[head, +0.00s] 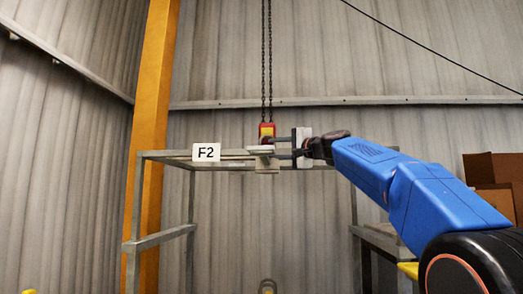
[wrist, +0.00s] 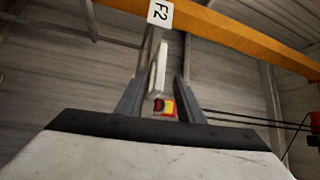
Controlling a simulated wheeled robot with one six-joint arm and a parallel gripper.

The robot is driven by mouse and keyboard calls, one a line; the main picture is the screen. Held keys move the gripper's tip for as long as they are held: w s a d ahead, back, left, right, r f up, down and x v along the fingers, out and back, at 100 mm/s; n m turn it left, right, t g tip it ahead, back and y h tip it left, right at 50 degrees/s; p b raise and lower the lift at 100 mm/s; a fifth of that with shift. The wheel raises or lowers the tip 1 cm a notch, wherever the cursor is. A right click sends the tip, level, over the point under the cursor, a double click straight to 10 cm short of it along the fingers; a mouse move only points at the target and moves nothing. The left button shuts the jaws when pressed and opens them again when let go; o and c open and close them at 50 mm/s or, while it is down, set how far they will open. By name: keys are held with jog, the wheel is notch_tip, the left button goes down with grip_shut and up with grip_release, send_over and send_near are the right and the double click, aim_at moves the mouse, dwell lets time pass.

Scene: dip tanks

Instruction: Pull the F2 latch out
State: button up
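The white F2 sign (head: 206,152) hangs on the front rail of a grey metal frame; it also shows at the top of the wrist view (wrist: 160,13). A pale plate-like piece (head: 261,150), which looks like the latch, sits on the rail right of the sign. In the wrist view this pale piece (wrist: 158,72) stands edge-on between my fingers. My gripper (head: 277,148) comes in from the right, its fingers pointing left at the piece. The fingers (wrist: 160,90) are apart, with a gap visible on both sides of it. Contact is not visible.
A red and yellow hoist block (head: 267,131) hangs on chains just behind the rail, close to my fingers; it also shows between them in the wrist view (wrist: 165,107). An orange column (head: 153,140) stands left. Brown boxes (head: 495,180) are at the right.

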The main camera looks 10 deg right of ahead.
aim_at(264, 148)
jog(key=x, duration=0.8)
jog(key=shift+w+a, duration=0.1)
jog(key=shift+w, duration=0.05)
jog(key=shift+c, duration=0.3)
grip_shut()
